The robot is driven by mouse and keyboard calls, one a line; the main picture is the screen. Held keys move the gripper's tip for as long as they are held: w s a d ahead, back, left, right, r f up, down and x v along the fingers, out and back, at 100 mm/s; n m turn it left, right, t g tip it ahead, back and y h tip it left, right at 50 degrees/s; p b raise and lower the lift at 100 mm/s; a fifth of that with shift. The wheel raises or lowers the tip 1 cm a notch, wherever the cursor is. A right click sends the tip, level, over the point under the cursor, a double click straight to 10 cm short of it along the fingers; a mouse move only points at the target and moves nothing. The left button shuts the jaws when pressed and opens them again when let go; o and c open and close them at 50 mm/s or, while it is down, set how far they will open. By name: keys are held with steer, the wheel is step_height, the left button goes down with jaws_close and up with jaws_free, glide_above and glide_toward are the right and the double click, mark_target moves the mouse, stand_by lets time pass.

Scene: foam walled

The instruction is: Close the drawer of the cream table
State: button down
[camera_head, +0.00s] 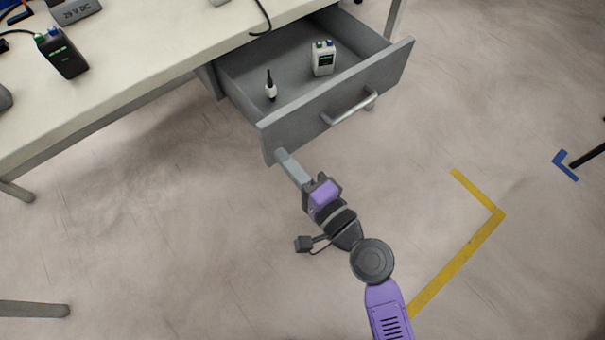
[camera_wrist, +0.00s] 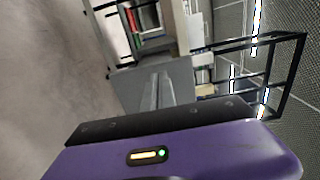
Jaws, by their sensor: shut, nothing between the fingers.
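The cream table (camera_head: 140,62) stands at the upper left in the head view. Its grey drawer (camera_head: 345,122) is pulled out, with a bar handle (camera_head: 352,106) on the front. A white device (camera_head: 323,58) and a small white bottle-like item with a dark tip (camera_head: 270,86) sit inside. My gripper (camera_head: 281,156) is shut and empty, its tip at the lower left corner of the drawer front; I cannot tell whether it touches. In the wrist view the gripper's fingers (camera_wrist: 156,92) point at a grey panel (camera_wrist: 183,75), seemingly the drawer front.
A black device (camera_head: 62,52) and a grey box (camera_head: 74,9) lie on the tabletop. Yellow tape (camera_head: 470,255) and blue tape (camera_head: 563,165) mark the floor. The floor in front of the drawer is otherwise clear. A black frame (camera_wrist: 285,75) shows in the wrist view.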

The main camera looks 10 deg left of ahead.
mark_target(270, 144)
steer(key=shift+x, duration=1.2)
steer(key=shift+a, duration=0.1)
steer(key=shift+w+a, duration=0.4)
steer(key=b+x, duration=0.7)
steer(key=x, duration=1.5)
steer(key=shift+w+r, duration=0.1)
steer(key=shift+r, duration=0.1)
